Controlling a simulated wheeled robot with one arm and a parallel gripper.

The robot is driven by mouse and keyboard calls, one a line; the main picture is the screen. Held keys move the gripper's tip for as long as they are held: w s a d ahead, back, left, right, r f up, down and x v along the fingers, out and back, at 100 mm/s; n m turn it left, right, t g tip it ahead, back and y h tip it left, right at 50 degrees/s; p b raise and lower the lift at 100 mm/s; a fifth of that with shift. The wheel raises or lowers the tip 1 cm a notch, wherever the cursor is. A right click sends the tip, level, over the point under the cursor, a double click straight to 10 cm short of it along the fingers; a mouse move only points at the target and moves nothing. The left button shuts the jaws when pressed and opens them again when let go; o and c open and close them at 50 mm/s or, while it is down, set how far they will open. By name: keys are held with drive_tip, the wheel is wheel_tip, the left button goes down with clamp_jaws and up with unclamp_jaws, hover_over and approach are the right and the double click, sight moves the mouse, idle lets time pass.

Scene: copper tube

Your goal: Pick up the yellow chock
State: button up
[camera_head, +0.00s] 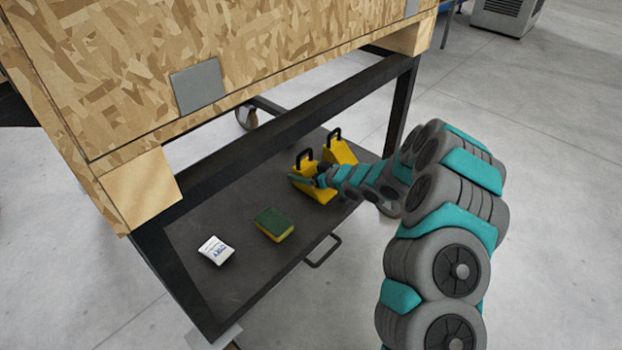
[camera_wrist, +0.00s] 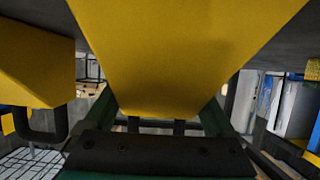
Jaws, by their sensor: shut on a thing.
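Two yellow chocks with black handles stand side by side at the right part of the cart's lower shelf in the head view. My gripper (camera_head: 318,178) is shut on the nearer yellow chock (camera_head: 322,194). In the wrist view this chock (camera_wrist: 175,50) fills the upper middle, between the green fingers of my gripper (camera_wrist: 160,115). The other chock (camera_head: 342,151) is just behind and to the right; it also shows at the left of the wrist view (camera_wrist: 35,65). I cannot tell whether the held chock is clear of the shelf.
The dark lower shelf (camera_head: 220,200) also carries a green and yellow sponge (camera_head: 274,225) and a small white packet (camera_head: 216,250), left of the chocks. The wooden cart top (camera_head: 200,60) and a black frame bar (camera_head: 300,125) overhang the shelf. A handle (camera_head: 323,252) juts from the front edge.

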clamp_jaws()
